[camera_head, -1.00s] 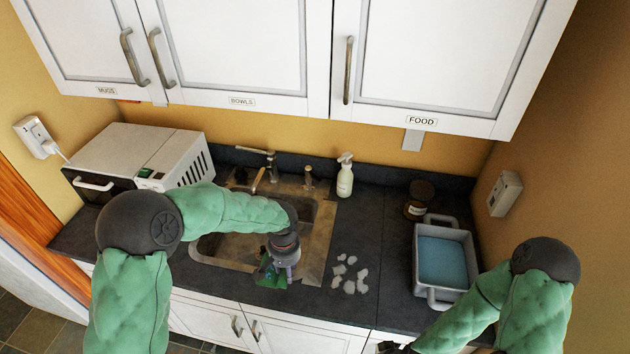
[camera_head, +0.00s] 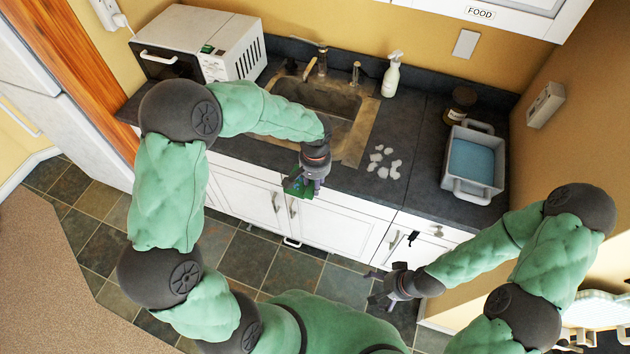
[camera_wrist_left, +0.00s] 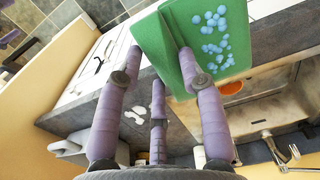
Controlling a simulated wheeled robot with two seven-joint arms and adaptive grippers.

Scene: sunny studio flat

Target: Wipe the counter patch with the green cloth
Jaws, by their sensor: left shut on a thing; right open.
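The green cloth (camera_head: 297,186) is in my left gripper (camera_head: 308,181), which is shut on it. In the left wrist view the cloth (camera_wrist_left: 165,50) hangs between the fingers and bears a cluster of light blue spots. The gripper and cloth appear in front of the counter's front edge, left of the patch; the exact height is unclear. The counter patch is a group of whitish blotches (camera_head: 384,162) on the dark counter, right of the sink; the blotches (camera_wrist_left: 138,114) also show in the left wrist view. My right gripper (camera_head: 375,287) is open and empty, below the counter front.
The sink (camera_head: 347,146) with its taps lies left of the patch. A spray bottle (camera_head: 391,75) and dark jar (camera_head: 460,103) stand behind. A grey tub (camera_head: 473,191) with blue contents stands right. A microwave (camera_head: 205,40) is at left. Counter around the patch is clear.

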